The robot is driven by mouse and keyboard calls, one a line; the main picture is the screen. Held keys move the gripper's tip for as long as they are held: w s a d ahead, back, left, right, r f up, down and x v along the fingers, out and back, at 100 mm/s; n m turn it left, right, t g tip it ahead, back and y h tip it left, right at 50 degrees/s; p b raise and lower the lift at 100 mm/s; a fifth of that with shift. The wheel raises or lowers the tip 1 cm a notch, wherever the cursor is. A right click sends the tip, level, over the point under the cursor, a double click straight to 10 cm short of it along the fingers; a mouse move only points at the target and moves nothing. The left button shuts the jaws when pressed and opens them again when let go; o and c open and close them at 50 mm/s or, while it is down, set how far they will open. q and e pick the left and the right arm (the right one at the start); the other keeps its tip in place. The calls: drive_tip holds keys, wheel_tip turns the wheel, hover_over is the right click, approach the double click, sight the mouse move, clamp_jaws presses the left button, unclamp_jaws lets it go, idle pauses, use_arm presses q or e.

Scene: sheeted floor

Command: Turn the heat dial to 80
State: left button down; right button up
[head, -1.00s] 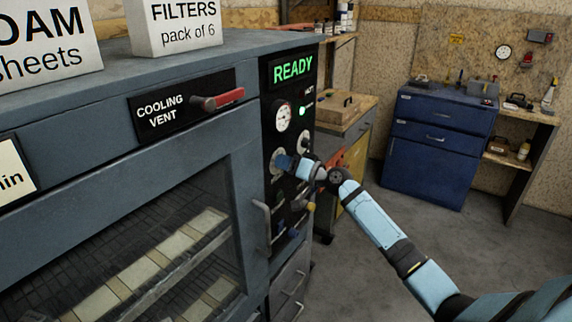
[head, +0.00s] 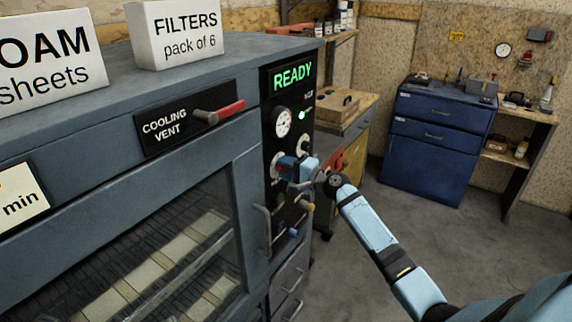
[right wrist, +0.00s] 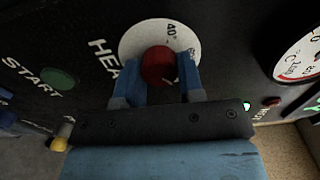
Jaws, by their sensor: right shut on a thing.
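The heat dial is a white plate (right wrist: 133,42) with a red knob (right wrist: 158,66) in the right wrist view. Part of the word HEAT and a 40° mark show beside it; the knob's pointer and the other marks are hidden or unreadable. My right gripper (right wrist: 161,72) has its blue fingers on both sides of the knob and is shut on it. In the head view the right gripper (head: 286,166) is at the oven's black control panel (head: 270,108), covering most of the dial. My left gripper is not in view.
A green READY display (head: 292,73) and a round gauge (head: 283,122) are above the dial. A green START button (right wrist: 60,78) is beside it. A door handle (head: 263,228) and the red cooling vent lever (head: 220,112) are nearby. The floor to the right is clear.

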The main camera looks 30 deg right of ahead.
drive_tip(key=shift+m+p, duration=0.3)
drive_tip(key=shift+m, duration=0.4)
drive_tip(key=o, duration=0.9)
